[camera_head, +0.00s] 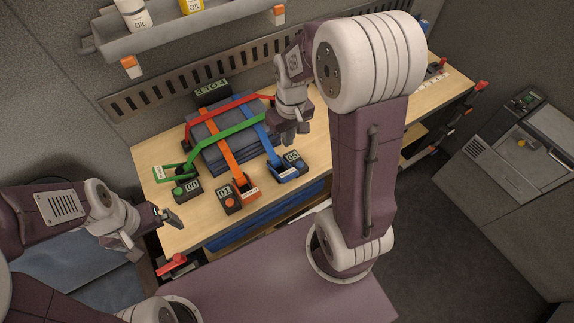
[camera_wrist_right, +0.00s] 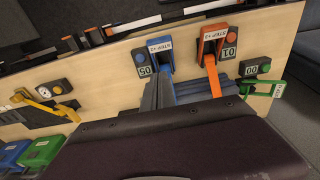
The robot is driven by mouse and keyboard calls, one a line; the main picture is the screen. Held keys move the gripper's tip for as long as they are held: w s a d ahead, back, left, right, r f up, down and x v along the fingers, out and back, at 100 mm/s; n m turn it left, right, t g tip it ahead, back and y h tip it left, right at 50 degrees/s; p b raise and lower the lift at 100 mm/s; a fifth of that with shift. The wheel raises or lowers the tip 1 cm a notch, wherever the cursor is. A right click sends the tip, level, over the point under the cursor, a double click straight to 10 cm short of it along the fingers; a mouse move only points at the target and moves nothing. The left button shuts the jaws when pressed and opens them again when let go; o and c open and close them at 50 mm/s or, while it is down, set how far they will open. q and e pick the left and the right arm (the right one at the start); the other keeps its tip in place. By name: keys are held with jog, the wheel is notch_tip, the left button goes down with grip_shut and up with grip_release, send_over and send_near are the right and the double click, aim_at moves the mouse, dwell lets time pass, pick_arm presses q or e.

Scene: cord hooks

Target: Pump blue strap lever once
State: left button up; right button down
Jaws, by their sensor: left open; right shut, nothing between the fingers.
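The blue strap lever (camera_head: 287,172) is at the front right of the dark blue bundle (camera_head: 225,138). The blue strap (camera_head: 262,135) runs back over the bundle. My right gripper (camera_head: 292,139) is shut and empty, above the strap behind the lever. My left gripper (camera_head: 172,218) is open and empty off the bench's front left edge.
The orange lever (camera_head: 243,188) with counter 01 and the green lever (camera_head: 172,170) with counter 00 stand to the left. A red strap (camera_head: 225,105) crosses the bundle. A display (camera_head: 211,92) reads 3 TO 4.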

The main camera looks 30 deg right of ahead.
jog(key=a+f, duration=0.1)
jog(key=f, duration=0.1)
send_over(287, 172)
notch_tip(287, 172, down, 11)
jog(key=shift+w+a+r, duration=0.15)
jog(key=shift+r, duration=0.05)
jog(key=shift+s+f, duration=0.4)
jog(key=shift+f, duration=0.05)
pick_arm(q)
jog(key=shift+w+a+f, duration=0.1)
jog(key=shift+a+f, duration=0.1)
jog(key=shift+a, duration=0.1)
jog(key=shift+w+a, duration=0.1)
pick_arm(e)
jog(key=shift+w, duration=0.1)
